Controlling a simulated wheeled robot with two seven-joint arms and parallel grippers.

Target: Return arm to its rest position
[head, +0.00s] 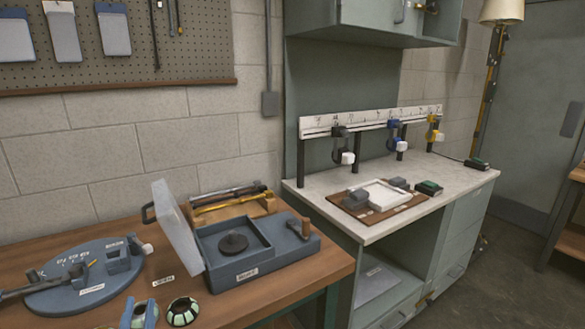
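My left gripper (138,313) shows only at the bottom edge, as two blue-grey upright fingers standing apart. A pale and green patch shows between them; I cannot tell whether they touch it. The rest of that arm is out of frame. A round green-and-white part (183,312) sits on the wooden table just right of the fingers. A dark jointed rod (40,279) lies across a round blue-grey plate (70,298) at the left. A small blue-grey block (118,262) stands on the plate. My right gripper is not in view.
The wooden table (300,281) holds a blue-grey case (233,273) with its lid up and a rod rack (230,207) behind. The pale counter (335,189) holds a brown board (352,212) with a white tray. The table's front right is clear.

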